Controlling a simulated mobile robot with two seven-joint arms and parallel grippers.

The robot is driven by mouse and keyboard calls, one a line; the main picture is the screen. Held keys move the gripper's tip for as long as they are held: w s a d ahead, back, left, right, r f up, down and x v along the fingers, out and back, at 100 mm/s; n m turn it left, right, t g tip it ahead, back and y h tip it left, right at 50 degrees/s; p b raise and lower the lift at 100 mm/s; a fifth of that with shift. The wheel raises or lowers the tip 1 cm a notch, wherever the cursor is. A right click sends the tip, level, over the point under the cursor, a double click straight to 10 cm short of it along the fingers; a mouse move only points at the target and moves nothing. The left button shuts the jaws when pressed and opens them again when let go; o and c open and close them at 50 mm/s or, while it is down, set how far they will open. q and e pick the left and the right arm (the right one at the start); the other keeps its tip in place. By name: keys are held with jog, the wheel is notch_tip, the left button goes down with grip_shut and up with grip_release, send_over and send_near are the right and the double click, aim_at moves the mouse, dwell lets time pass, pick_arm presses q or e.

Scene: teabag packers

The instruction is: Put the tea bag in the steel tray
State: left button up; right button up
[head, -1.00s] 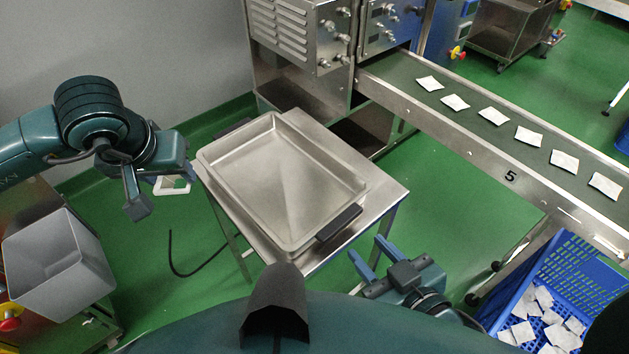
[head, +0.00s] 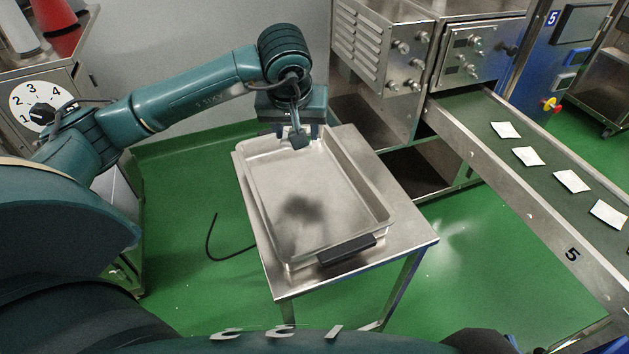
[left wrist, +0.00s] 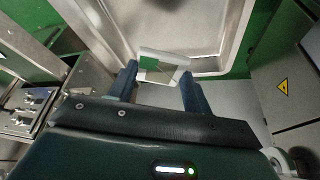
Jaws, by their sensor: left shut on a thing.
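The steel tray (head: 350,205) is a wide, shallow pan with a dark handle, lying on a small steel table. It looks empty, with a dark shadow on its floor. My left gripper (head: 298,138) is over the tray's far end, pointing down. In the left wrist view my left gripper (left wrist: 160,82) is shut on the tea bag (left wrist: 172,57), a white packet with a green patch, held between the fingertips. The tray (left wrist: 207,30) lies beyond it there. The head view does not show the bag clearly. My right gripper is out of view.
The steel table (head: 412,232) has a bare strip right of the tray. A conveyor (head: 475,112) with several white packets (head: 572,181) runs along the right. A steel machine cabinet (head: 385,50) stands behind the table.

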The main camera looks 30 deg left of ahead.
pick_arm(q)
send_over(295, 169)
jog(key=s, duration=0.1)
jog(key=shift+n, duration=0.4)
jog(key=f, duration=0.3)
jog(key=f+b, duration=0.1)
jog(key=shift+s+d+f, duration=0.15)
jog(key=shift+d+f, duration=0.15)
jog(key=shift+d, duration=0.05)
jog(key=shift+f, duration=2.45)
jog(key=shift+b, duration=0.3)
jog(key=shift+f, duration=0.2)
jog(key=o, duration=0.9)
jog(key=shift+r, duration=0.1)
